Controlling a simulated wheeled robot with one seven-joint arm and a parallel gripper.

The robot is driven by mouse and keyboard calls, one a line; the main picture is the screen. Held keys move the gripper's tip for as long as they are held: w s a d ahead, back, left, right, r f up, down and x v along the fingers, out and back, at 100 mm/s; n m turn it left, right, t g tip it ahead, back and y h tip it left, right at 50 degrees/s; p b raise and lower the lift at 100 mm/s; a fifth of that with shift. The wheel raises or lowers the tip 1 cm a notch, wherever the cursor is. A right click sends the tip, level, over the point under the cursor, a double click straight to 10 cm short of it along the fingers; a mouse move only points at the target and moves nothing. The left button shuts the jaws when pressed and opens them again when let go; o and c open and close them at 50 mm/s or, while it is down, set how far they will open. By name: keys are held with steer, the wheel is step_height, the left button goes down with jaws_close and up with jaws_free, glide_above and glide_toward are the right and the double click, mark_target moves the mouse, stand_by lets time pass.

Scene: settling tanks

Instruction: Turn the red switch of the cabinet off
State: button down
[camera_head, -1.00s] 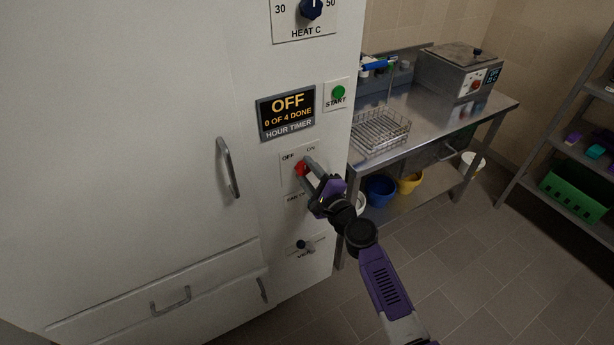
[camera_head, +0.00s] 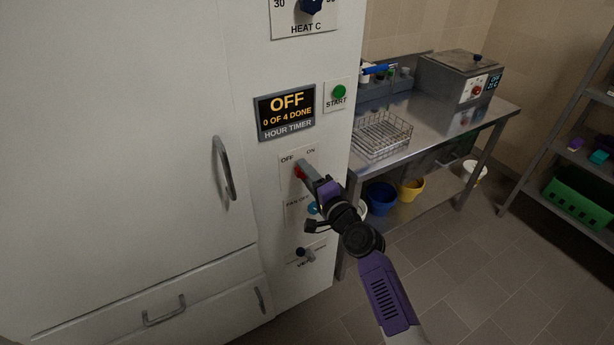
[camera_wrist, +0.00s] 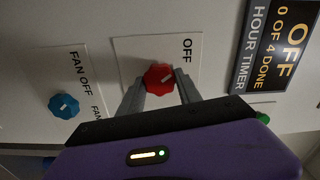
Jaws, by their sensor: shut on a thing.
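The red switch (camera_wrist: 159,78) is a knob on a white plate on the cabinet (camera_head: 190,60). The plate reads OFF on the left and ON on the right in the head view. My gripper (camera_head: 303,172) reaches the switch from the lower right and is shut on it. In the wrist view my gripper (camera_wrist: 160,88) has one finger on each side of the red knob. In the head view only a bit of red (camera_head: 298,171) shows past the fingers.
A blue fan knob (camera_wrist: 64,105) sits beside the red switch's plate. Above are the hour timer display (camera_head: 287,111), reading OFF, and the green start button (camera_head: 339,92). Door handle (camera_head: 224,168) is to the left. A steel table (camera_head: 440,125) with a wire basket (camera_head: 382,134) stands to the right.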

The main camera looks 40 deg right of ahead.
stand_by(0.4)
steer(key=c, duration=0.8)
jaws_free()
steer(key=b+v, duration=0.1)
steer(key=v, duration=0.6)
steer(key=shift+s+a, duration=0.15)
steer(key=shift+s, duration=0.25)
